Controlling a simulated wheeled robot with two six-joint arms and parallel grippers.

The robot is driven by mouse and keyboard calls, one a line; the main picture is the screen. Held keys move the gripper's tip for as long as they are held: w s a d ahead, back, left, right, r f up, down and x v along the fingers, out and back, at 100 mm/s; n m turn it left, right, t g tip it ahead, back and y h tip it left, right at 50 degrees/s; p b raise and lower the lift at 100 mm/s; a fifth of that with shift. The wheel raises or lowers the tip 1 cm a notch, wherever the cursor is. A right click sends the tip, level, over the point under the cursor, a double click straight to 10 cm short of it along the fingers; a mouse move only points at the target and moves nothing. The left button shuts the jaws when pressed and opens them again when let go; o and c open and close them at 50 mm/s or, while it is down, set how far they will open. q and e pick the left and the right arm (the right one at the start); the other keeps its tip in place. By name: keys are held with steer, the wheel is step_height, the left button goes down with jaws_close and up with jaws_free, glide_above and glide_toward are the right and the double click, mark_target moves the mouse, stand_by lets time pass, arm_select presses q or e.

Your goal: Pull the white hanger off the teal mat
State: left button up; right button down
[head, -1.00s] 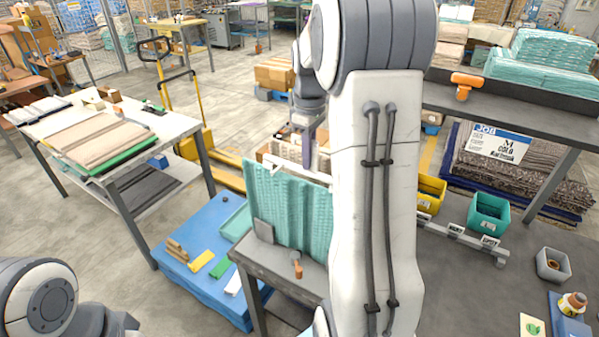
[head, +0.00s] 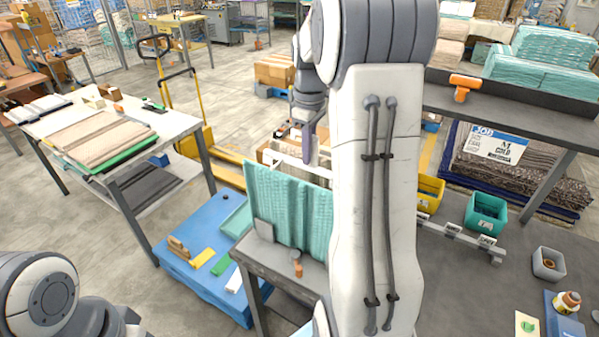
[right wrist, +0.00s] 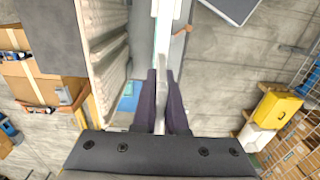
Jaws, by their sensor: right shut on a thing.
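The teal mat (head: 287,208) stands upright as a ribbed panel at the near table's far left corner. The white hanger (head: 288,161) shows as a pale bar along its top edge; my right arm hides its right part. My right gripper (head: 309,158) reaches down to this bar from above. In the right wrist view its fingers (right wrist: 163,88) are shut on the white hanger (right wrist: 161,75), which runs away between them. Whether the hanger still touches the mat is unclear. My left arm shows at the lower left, but its gripper is out of view.
A grey table (head: 262,258) stands under the mat's near side. A blue platform (head: 197,290) with small blocks lies to its left. A white-topped table (head: 165,125) holds stacked mats. Yellow (head: 431,192) and teal (head: 487,212) bins stand to the right.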

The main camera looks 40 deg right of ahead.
steer(key=shift+r+p, duration=2.25)
steer(key=shift+r, duration=0.45)
steer(key=shift+f, duration=0.1)
